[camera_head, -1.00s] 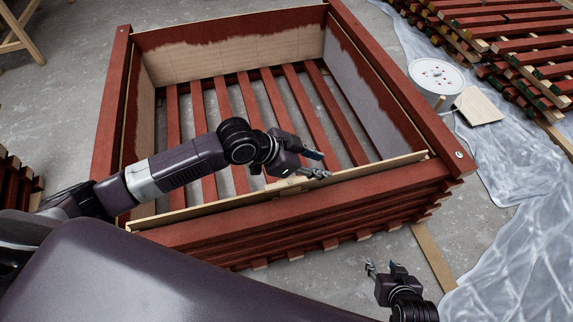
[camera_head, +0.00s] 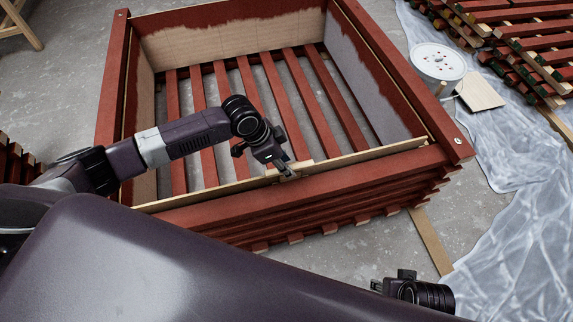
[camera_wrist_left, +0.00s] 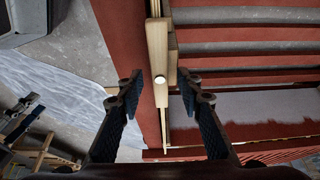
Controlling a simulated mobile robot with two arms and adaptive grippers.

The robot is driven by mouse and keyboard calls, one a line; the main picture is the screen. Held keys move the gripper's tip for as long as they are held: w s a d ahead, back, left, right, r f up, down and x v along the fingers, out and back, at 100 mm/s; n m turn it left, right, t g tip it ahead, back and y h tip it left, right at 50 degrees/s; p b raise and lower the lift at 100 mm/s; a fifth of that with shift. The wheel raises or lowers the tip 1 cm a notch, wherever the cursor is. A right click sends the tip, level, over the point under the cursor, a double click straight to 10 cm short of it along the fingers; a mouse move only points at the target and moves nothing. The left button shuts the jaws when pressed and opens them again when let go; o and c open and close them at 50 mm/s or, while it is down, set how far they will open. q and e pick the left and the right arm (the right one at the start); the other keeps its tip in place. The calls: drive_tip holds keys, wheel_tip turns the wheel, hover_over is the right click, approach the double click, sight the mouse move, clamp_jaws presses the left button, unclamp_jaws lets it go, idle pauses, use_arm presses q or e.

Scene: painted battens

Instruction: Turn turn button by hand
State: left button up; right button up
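The turn button is a small pale wooden bar (camera_head: 301,165) on the near wall of the red slatted crate (camera_head: 350,186). In the left wrist view it is the light bar with a round metal screw head (camera_wrist_left: 158,50), lying lengthwise along the wall's top edge. My left gripper (camera_head: 284,169) points down at it from above the near wall. In the left wrist view its fingers (camera_wrist_left: 160,90) are open, one on each side of the bar, with visible gaps. My right gripper (camera_head: 385,285) is low at the right, partly hidden; its fingers are unclear.
A white bucket (camera_head: 438,62) stands right of the crate near a small wooden board (camera_head: 480,91). Stacked red battens (camera_head: 525,40) are at the top right. Clear plastic sheeting (camera_head: 520,240) covers the floor at right. A loose batten (camera_head: 430,241) lies in front of the crate.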

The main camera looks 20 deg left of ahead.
use_arm(q)
drive_tip(key=shift+d+f, duration=0.1)
drive_tip(key=shift+f, duration=0.05)
clamp_jaws()
idle(0.5)
